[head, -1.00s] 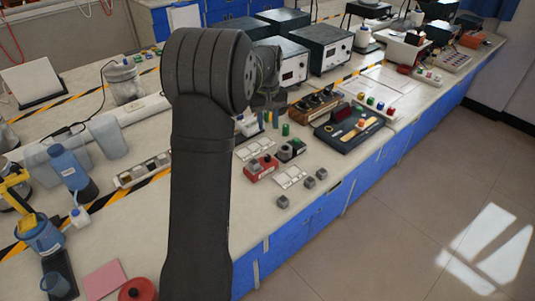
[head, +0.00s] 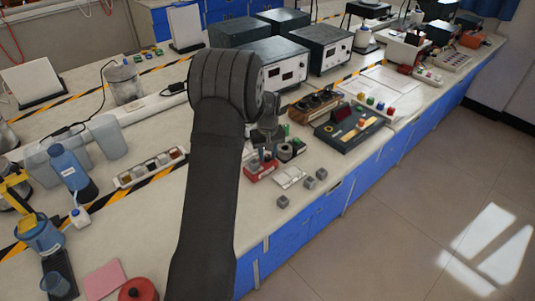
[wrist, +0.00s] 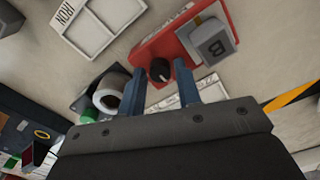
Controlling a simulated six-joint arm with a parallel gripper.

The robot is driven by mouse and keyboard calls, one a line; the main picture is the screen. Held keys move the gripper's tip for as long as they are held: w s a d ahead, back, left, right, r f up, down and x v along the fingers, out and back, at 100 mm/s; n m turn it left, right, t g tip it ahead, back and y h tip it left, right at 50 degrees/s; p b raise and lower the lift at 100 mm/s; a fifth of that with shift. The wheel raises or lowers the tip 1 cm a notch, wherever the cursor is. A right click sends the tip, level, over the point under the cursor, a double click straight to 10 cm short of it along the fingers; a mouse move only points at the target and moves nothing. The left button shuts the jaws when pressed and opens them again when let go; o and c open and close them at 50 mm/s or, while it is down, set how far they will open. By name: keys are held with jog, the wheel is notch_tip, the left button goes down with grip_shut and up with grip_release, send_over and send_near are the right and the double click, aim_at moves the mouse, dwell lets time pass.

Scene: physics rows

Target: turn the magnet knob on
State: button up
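The small black knob (wrist: 160,69) stands on a red base (wrist: 151,48) in the wrist view. A grey block marked "B" (wrist: 211,44) sits on the same base, to the right of the knob. My gripper (wrist: 160,72) is open, with one blue-grey finger on each side of the knob and a visible gap to both. I cannot tell the knob's setting. In the head view the red base (head: 258,174) is on the near bench, with my gripper (head: 263,158) just over it and partly hiding it. The knob is not clear there.
A dark base with a grey-white ring (wrist: 108,93) is close on the left of the red base. A white tray marked "IRON" (wrist: 103,22) lies beyond. Small grey cubes (head: 283,202) sit near the bench's front edge. A dark console (head: 350,136) stands further right.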

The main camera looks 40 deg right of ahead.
grip_shut()
jog(key=shift+m, duration=0.3)
jog(key=m, duration=0.3)
jog(key=shift+m, duration=0.4)
jog(key=m, duration=0.4)
jog(key=shift+m, duration=0.3)
jog(key=m, duration=0.8)
jog(key=shift+m, duration=0.3)
